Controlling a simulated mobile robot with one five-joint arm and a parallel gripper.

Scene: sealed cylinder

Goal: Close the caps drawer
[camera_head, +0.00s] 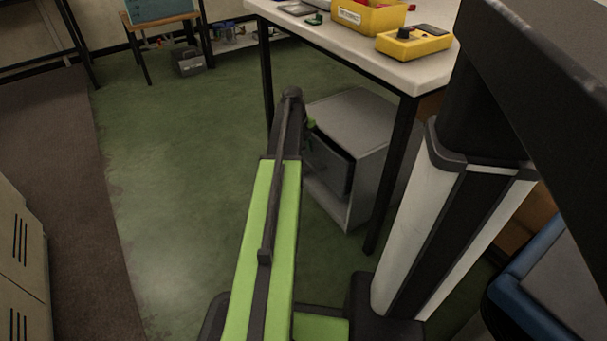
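A grey cabinet (365,122) stands on the floor under the white-topped workbench, to the right of my arm. Its left-facing front has a dark panel or opening (331,167), with a pale ledge below it. This may be the caps drawer, but I see no label, and I cannot tell how far open it is. My green and black arm reaches forward and covers the cabinet's left edge. A small green part shows at the cabinet's front, just past the arm's dark end. My gripper cannot be made out; the arm hides that area.
The workbench (345,42) holds yellow containers (368,15) and a yellow device (414,42). Its black legs flank the cabinet. Beige lockers (22,265) stand at lower left, and a blue-rimmed bin or cart (515,300) at lower right. Green floor left of my arm is clear.

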